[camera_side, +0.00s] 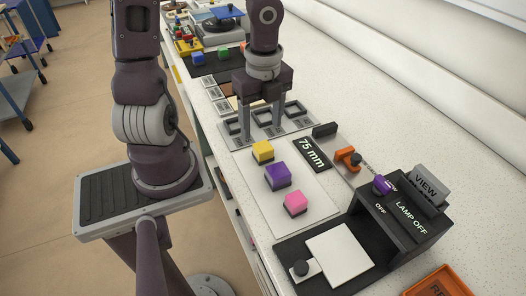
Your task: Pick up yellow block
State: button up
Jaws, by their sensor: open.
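The yellow block (262,151) sits on a light grey mat (310,228) on the counter, at the upper end of a row of blocks. My gripper (261,133) points down just above and behind the yellow block in the picture. Its two fingers are spread apart with nothing between them. The fingers look apart from the block, though their exact height over the counter is hard to tell. The yellow block's top and near sides are in plain view.
A purple block (278,176) and a pink block (295,204) stand below the yellow one. A black "75 mm" plate (311,154) and an orange clamp-like item (347,157) lie to the right. A dark "LAMP OFF" box (402,216) stands lower right. Dark square frames (293,109) lie behind the gripper.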

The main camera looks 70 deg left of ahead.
aim_at(263, 146)
jog(key=shift+w+f+m+h, duration=0.15)
jog(key=shift+f+m+h, duration=0.15)
jog(key=shift+m, duration=0.1)
jog(key=shift+d+f, duration=0.1)
jog(key=shift+f, duration=0.3)
jog(key=f, duration=0.6)
jog(key=shift+d+f, duration=0.1)
jog(key=shift+d, duration=0.15)
grip_shut()
jog(key=r, duration=0.8)
jog(key=shift+s+a+r, duration=0.1)
jog(key=shift+s+r, duration=0.15)
jog(key=shift+r, duration=0.15)
jog(key=shift+w+r, duration=0.1)
jog(key=shift+r, duration=0.55)
